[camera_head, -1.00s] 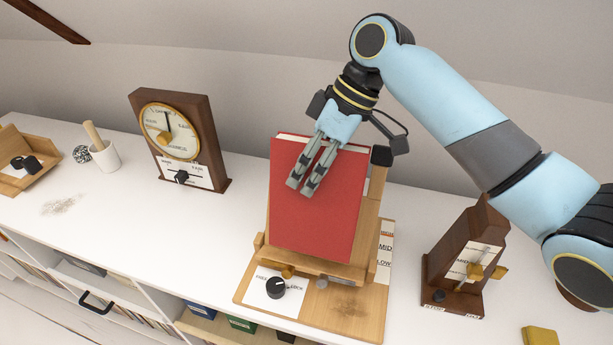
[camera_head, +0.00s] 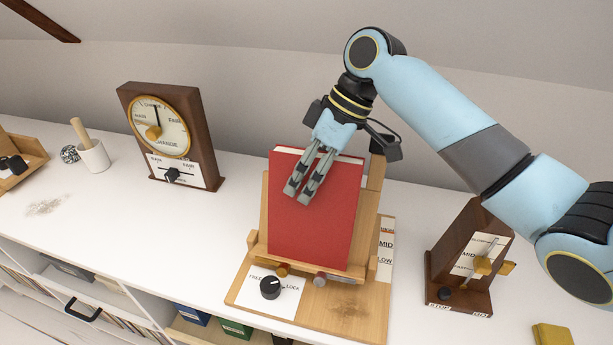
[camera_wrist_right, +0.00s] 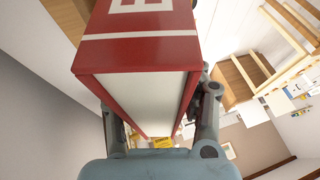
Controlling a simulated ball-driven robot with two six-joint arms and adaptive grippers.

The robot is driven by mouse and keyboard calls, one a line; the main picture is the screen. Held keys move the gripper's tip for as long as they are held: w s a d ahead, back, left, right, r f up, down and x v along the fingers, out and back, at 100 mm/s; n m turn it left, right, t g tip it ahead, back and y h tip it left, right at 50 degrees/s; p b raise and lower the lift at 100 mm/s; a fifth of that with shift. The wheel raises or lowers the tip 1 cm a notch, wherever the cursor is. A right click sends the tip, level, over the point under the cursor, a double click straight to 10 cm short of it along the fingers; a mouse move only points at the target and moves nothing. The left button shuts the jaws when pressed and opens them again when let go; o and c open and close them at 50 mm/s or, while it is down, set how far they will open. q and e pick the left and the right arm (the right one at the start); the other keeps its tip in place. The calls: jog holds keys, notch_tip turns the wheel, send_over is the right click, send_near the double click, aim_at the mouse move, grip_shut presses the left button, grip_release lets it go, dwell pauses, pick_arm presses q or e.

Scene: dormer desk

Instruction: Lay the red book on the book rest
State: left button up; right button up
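The red book (camera_head: 315,225) leans upright and tilted back against the wooden book rest (camera_head: 378,238), its lower edge at the rest's ledge. My right gripper (camera_head: 298,195) reaches down over the book's top edge, with grey finger parts across the front cover. In the right wrist view the book (camera_wrist_right: 140,90) shows its pale page edge and a red side with white marking, between the two fingers. The gripper appears shut on it. The fingers' far contact and the book's back are hidden. My left gripper is not in view.
The rest's base has a black knob (camera_head: 270,288). A wooden dial instrument (camera_head: 172,140) and a white cup (camera_head: 94,156) stand to the left. A dark wooden box with a slider (camera_head: 468,256) stands right, near a yellow block (camera_head: 552,336).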

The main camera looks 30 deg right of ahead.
jog(key=o, duration=0.3)
jog(key=shift+o, duration=0.2)
jog(key=v, duration=1.2)
dwell(0.3)
